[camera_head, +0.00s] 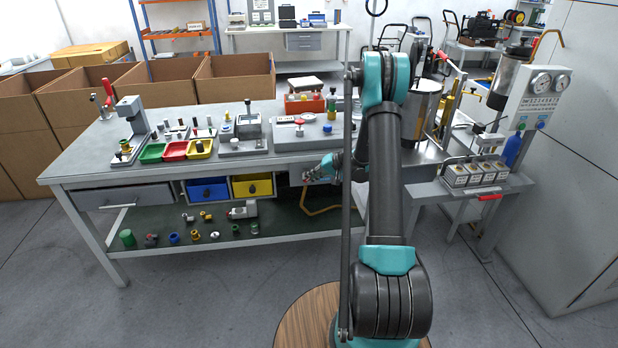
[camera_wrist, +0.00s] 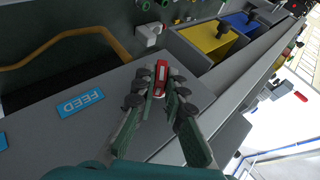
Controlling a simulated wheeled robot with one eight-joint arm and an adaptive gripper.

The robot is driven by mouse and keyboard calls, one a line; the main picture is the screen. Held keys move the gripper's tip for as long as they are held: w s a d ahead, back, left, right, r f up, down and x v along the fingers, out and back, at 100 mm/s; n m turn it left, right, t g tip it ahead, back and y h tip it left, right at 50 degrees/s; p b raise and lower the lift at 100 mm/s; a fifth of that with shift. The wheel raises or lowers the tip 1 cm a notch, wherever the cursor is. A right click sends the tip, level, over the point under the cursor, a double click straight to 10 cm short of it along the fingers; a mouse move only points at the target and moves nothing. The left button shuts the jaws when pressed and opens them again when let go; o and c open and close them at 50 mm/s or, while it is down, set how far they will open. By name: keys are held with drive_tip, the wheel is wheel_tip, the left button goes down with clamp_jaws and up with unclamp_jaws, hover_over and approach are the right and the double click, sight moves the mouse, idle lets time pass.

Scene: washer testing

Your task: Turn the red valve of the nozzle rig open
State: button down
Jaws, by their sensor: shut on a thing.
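The red valve handle (camera_wrist: 161,71) shows in the wrist view as a small red piece with a pale part, at a grey panel (camera_wrist: 60,140) with a blue FEED label (camera_wrist: 80,103). My gripper (camera_wrist: 160,90) is shut on the red handle, with a finger on either side of it. The fingers hide part of the handle. In the head view my gripper (camera_head: 318,172) is small, at the front of the bench just below the tabletop, and the handle is hard to make out there.
A tan hose (camera_wrist: 75,38) curves beside the panel. Yellow (camera_wrist: 207,36) and blue (camera_wrist: 240,22) drawers lie close by under the bench edge. On the bench (camera_head: 85,160) stand small trays and fixtures. A cart with gauges (camera_head: 541,82) stands at the right. Open floor lies in front.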

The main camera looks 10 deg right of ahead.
drive_tip(key=m+y, duration=0.1)
drive_tip(key=y, duration=0.1)
drive_tip(key=f+t+y, duration=0.1)
drive_tip(key=y, duration=0.2)
drive_tip(key=m+t+y, duration=0.1)
drive_tip(key=y, duration=0.2)
drive_tip(key=shift+d+f+m, duration=0.2)
drive_tip(key=shift+d+m, duration=0.1)
idle(0.3)
drive_tip(key=c, duration=1.6)
unclamp_jaws()
drive_tip(key=v, duration=1.2)
drive_tip(key=shift+f, duration=0.2)
